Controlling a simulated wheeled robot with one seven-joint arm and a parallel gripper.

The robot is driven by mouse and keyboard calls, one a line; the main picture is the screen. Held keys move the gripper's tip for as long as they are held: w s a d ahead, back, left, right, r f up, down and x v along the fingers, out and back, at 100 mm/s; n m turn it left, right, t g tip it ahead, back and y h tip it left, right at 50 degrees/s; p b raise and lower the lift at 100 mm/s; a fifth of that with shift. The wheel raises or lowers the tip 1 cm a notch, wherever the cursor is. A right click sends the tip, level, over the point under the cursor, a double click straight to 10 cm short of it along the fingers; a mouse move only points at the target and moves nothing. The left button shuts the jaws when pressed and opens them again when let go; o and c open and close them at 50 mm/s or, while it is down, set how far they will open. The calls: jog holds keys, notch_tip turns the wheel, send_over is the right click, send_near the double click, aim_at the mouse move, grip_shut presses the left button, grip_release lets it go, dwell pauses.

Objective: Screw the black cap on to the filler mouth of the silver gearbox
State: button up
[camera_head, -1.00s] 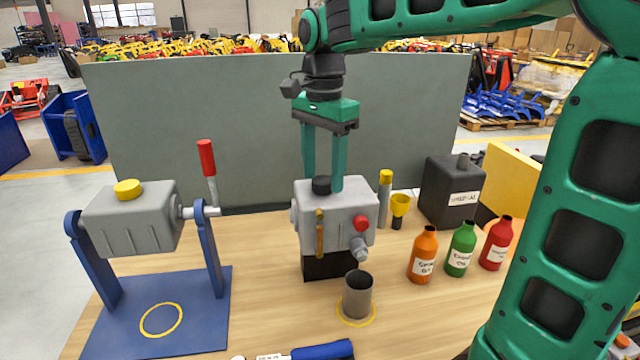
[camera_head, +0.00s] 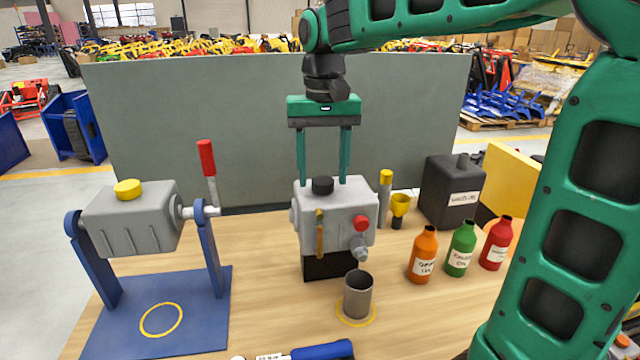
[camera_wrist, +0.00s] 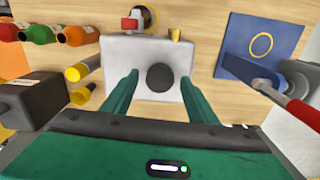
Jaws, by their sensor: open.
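The silver gearbox (camera_head: 335,215) stands on a black block on the wooden table, with a red knob and a spout on its front. The black cap (camera_head: 322,185) sits upright on its top, where the filler mouth is; the mouth itself is hidden beneath it. In the wrist view the cap (camera_wrist: 160,77) lies between the fingers, with clear gaps on both sides. My gripper (camera_head: 323,183) points down over the gearbox top, open, its fingers apart on either side of the cap and not touching it. I cannot tell how tightly the cap is seated.
A grey cup (camera_head: 358,295) stands in a yellow ring in front of the gearbox. Orange, green and red bottles (camera_head: 462,248) and a black canister (camera_head: 452,192) stand to the right. A second grey housing with a yellow cap (camera_head: 128,189) hangs in a blue stand at left.

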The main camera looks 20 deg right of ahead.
jog(key=shift+n, duration=1.1)
jog(key=c, duration=0.8)
jog(key=m, duration=0.7)
jog(key=shift+m, duration=1.4)
